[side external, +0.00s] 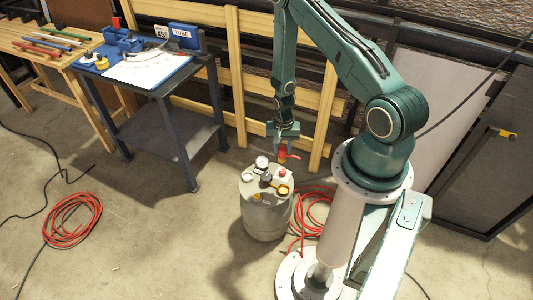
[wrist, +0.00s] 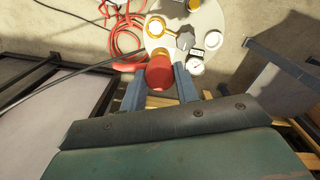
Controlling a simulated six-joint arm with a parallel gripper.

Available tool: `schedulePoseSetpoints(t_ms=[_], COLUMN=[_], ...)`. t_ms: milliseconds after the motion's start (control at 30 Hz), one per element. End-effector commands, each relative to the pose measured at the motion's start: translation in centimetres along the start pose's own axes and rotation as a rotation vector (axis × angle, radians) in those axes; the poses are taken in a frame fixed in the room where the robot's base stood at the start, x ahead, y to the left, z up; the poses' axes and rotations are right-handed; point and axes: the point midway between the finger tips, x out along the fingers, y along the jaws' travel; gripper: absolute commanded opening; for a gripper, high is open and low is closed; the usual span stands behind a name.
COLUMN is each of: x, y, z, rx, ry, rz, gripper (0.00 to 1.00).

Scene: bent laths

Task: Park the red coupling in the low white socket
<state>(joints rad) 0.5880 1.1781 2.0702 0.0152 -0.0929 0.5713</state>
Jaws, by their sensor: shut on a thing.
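The red coupling (side external: 283,153) hangs below my gripper (side external: 284,137), above the top of a grey drum (side external: 266,218). In the wrist view the red coupling (wrist: 159,74) sits between the two fingers of my gripper (wrist: 160,88), which is shut on it. A small lever sticks out to one side of the coupling. In the wrist view the coupling hides part of the drum top.
A red hose (side external: 318,208) lies beside the drum. A dark table (side external: 150,78) with blue holders stands at left, with a wooden rack behind.

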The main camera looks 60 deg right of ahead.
Motion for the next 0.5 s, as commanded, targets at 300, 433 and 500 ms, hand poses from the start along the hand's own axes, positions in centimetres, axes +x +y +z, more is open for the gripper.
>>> schedulePoseSetpoints(t_ms=[300,433,500], x=[1.9,2.7,3.1], y=[-2.2,-3.1,-3.6], z=[-1.4,-1.9,-2.2], rx=[-0.37,-0.525,-0.609], ry=[0.003,0.005,0.006], rz=[-0.004,-0.006,-0.006], gripper=[0.06,0.06,0.06])
